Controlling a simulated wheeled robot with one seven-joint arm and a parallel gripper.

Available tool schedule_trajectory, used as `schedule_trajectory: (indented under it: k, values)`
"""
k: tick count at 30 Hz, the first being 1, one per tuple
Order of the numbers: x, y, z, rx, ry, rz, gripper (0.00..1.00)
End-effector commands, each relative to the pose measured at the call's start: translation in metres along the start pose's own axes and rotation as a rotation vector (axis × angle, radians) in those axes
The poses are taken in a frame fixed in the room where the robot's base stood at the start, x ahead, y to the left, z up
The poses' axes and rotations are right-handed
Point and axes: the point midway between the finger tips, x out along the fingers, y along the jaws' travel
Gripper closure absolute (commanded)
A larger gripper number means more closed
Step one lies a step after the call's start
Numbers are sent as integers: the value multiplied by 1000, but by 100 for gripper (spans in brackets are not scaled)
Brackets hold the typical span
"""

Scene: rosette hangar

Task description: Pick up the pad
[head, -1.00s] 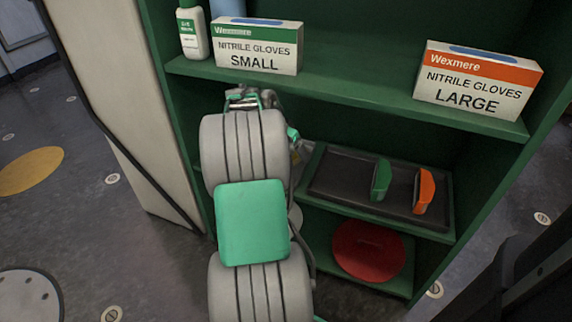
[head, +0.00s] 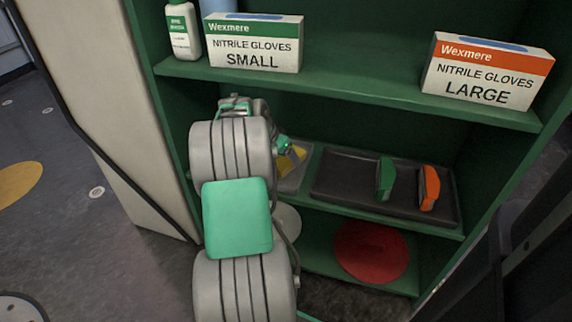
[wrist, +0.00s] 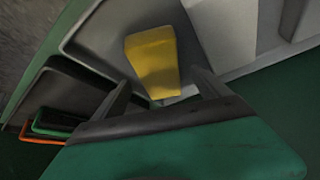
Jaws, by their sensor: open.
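A yellow block (wrist: 152,58), likely the pad, lies in a light grey tray (wrist: 107,28) on the middle shelf. In the wrist view it is just ahead of my gripper (wrist: 162,82), between the two dark fingers. The fingers are apart and empty; I cannot tell how close they are to the block. In the head view part of a yellow thing (head: 291,160) shows beside my arm. My gripper there is mostly hidden behind the arm. A flat red disc (head: 371,252) lies on the lowest shelf, well away from my gripper.
A dark tray (head: 335,188) at the right holds a green-handled item (head: 385,178) and an orange one (head: 429,188). Glove boxes (head: 253,43) (head: 486,70) and a bottle (head: 181,32) stand on the shelf above. A pale disc (head: 287,220) shows below, partly hidden by my arm.

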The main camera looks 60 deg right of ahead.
Motion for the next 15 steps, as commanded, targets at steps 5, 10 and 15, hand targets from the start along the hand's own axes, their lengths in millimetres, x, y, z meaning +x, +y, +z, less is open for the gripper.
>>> schedule_trajectory:
  k: [5, 10, 15]
  values:
    - [32, 1, 3, -2, -1, 0, 14]
    - [30, 0, 2, -4, -1, -1, 14]
    - [30, -1, 3, -5, -1, -1, 26]
